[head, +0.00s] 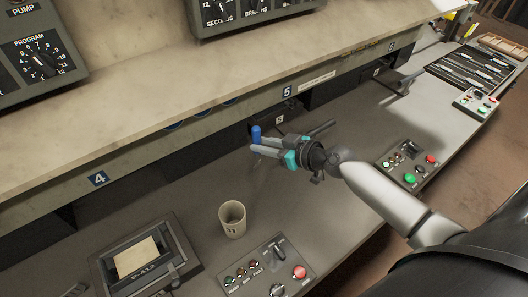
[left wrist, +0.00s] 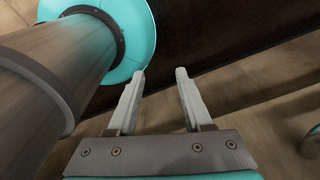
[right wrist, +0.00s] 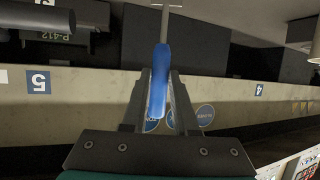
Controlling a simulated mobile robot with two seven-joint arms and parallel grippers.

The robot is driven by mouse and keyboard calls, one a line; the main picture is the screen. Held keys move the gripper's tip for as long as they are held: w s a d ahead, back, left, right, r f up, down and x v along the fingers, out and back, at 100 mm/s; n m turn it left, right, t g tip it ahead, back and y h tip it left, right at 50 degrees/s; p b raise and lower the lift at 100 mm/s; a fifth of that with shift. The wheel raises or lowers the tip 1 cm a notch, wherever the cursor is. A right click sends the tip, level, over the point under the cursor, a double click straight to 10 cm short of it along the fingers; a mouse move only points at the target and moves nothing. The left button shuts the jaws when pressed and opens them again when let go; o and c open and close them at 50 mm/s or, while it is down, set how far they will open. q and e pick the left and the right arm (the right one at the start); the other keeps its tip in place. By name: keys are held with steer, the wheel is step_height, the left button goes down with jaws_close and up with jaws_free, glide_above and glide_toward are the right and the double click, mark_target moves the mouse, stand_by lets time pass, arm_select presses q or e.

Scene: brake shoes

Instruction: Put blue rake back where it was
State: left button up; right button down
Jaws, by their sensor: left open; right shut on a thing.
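The blue rake shows as a blue handle (head: 256,134) standing up between the fingertips of my right gripper (head: 262,147) in the head view. That gripper is shut on the handle, above the grey lower bench. The rake's far end is not clear. My left gripper (left wrist: 161,75) is open and empty in the left wrist view. It is not in the head view.
A beige mug (head: 232,219) stands on the lower bench. A P-412 box (head: 178,247) and a button panel (head: 268,268) are at the front. Another button panel (head: 410,165) and a tool tray (head: 437,73) lie to the right. The upper shelf (head: 180,95) overhangs behind the gripper.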

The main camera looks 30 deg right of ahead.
steer(key=shift+f, duration=0.9)
steer(key=shift+f+b, duration=0.15)
steer(key=shift+b, duration=0.15)
steer(key=c, duration=1.2)
jaws_free()
steer(key=shift+f, duration=0.1)
steer(key=o, duration=0.5)
steer(key=shift+r, duration=0.2)
